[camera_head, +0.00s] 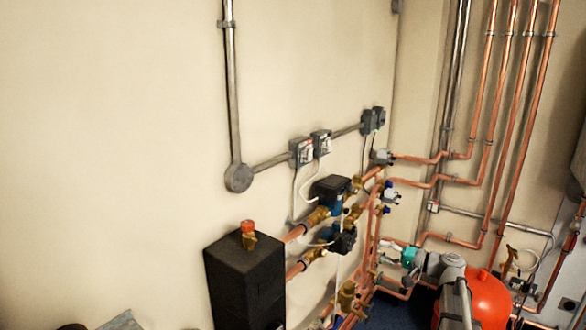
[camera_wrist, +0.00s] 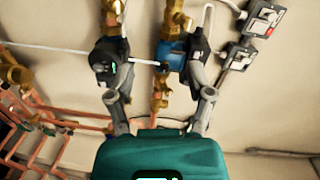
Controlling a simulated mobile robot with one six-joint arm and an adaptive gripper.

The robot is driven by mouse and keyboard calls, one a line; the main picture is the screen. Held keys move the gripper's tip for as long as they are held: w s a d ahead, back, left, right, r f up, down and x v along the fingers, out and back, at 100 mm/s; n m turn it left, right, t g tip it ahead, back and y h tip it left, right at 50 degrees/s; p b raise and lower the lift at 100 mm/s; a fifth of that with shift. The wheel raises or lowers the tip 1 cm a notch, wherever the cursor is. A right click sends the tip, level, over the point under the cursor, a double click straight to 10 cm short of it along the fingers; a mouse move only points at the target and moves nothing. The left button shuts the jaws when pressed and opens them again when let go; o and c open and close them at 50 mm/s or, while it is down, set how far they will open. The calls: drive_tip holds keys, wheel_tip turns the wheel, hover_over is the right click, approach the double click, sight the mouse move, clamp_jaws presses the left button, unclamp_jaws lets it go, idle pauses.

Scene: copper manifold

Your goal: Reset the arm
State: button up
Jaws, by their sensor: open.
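My gripper (camera_head: 388,252) shows in the head view at the lower right, its teal body towards the copper manifold and grey arm links behind it. In the wrist view my gripper (camera_wrist: 157,88) has its two dark grey fingers spread apart with nothing held between them. The teal body fills the bottom middle of that view. Beyond the fingers are a blue and black pump (camera_wrist: 172,53) and brass fittings (camera_wrist: 160,90). The fingers partly cover the pumps, and I cannot tell whether they touch.
Two pumps, an upper one (camera_head: 332,190) and a lower one (camera_head: 342,238), sit on copper pipes left of my gripper. A red tank (camera_head: 488,300) stands close to my arm. A black box (camera_head: 245,280) stands at lower left. Wall switches (camera_head: 301,152) hang above. The left wall is mostly bare.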

drive_tip(key=s+a+f+n+g+h, duration=0.4)
drive_tip(key=s+a+f+g+h, duration=0.45)
drive_tip(key=s+a+f, duration=0.5)
drive_tip(key=s+d+f+g+h, duration=0.1)
drive_tip(key=s+d+f+h, duration=0.2)
drive_tip(key=s+h, duration=0.2)
drive_tip(key=s, duration=0.3)
drive_tip(key=shift+s+f+n, duration=0.15)
drive_tip(key=shift+f+n, duration=0.15)
drive_tip(key=shift+n, duration=0.1)
